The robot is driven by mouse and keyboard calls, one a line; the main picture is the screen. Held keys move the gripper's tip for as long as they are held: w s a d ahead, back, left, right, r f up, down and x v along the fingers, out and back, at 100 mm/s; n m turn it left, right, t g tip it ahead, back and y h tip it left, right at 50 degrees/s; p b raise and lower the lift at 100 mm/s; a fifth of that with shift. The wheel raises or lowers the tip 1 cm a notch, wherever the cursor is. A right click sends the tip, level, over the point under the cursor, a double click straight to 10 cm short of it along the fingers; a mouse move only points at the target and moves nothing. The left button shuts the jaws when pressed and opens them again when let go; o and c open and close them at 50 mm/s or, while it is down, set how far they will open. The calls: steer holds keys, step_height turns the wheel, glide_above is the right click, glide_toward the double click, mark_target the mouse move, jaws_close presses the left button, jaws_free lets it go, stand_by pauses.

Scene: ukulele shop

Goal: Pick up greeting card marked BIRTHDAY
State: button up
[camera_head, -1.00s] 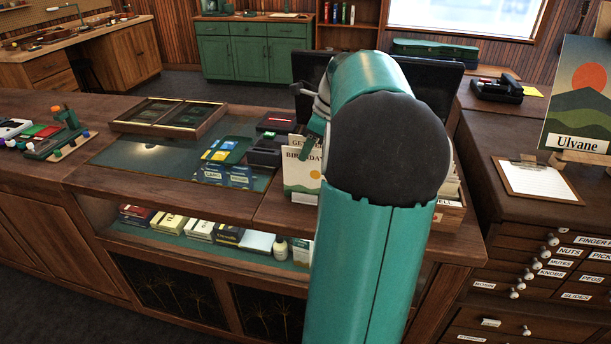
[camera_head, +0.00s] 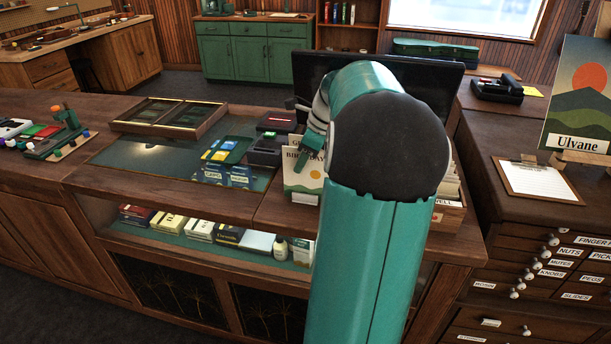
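The cream greeting card marked BIRTHDAY (camera_head: 301,181) stands upright at the front of the counter, left of my arm. Its lettering is partly covered and its right side is hidden by my arm. My gripper (camera_head: 303,163) is teal and sits at the card's upper part, overlapping it in the picture. I cannot tell whether it touches the card. My arm hides much of the gripper, and the gap between its fingers does not show clearly.
A dark card terminal (camera_head: 268,151) stands just left of the card. A dark monitor (camera_head: 430,85) stands behind my arm. A wooden box (camera_head: 449,216) with cards is to the right. A clipboard (camera_head: 538,181) lies farther right.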

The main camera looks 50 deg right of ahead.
jaws_close()
steer(key=shift+r, duration=0.1)
stand_by(0.4)
